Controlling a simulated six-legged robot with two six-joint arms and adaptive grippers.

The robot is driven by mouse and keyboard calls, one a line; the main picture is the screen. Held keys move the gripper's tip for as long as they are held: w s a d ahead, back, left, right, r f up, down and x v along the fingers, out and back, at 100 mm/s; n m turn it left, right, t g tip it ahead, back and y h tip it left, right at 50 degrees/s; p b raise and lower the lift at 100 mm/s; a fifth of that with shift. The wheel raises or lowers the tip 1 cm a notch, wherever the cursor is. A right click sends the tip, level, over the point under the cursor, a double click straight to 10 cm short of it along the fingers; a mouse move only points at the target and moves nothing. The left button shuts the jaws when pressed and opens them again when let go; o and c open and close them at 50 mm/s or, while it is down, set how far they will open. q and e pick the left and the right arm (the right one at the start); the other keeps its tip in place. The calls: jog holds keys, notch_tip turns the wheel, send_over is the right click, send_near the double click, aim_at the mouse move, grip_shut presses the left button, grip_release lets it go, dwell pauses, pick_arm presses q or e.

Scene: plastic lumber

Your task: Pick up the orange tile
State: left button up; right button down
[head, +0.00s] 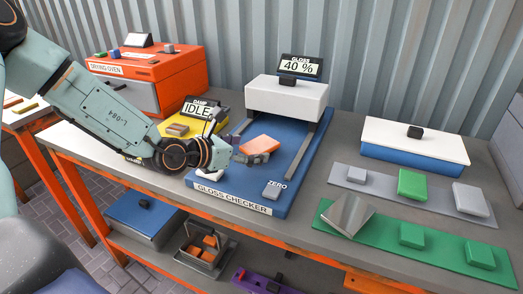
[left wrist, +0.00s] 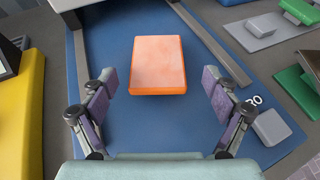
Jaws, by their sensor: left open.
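The orange tile (head: 261,144) lies on the blue bed of the gloss checker (head: 283,197), in front of its white head. In the left wrist view the tile (left wrist: 158,64) lies flat, ahead of the fingertips and between their lines. My left gripper (head: 245,150) is close to the tile's near side in the head view, partly overlapping it. My right gripper is not in view.
The yellow damp meter (head: 187,127) stands left, beside my arm. Metal rails flank the checker bed. To the right are a grey strip (head: 349,186) and a green strip (head: 456,263) with tiles.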

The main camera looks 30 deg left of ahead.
pick_arm(q)
jog(key=shift+w+a+f, duration=0.15)
jog(key=shift+a, duration=0.1)
jog(key=shift+c, duration=0.5)
jog(key=shift+d, duration=0.25)
jog(key=c, duration=0.5)
jog(key=shift+a, duration=0.2)
jog(key=c, duration=0.4)
jog(key=shift+d, duration=0.1)
jog(key=c, duration=0.4)
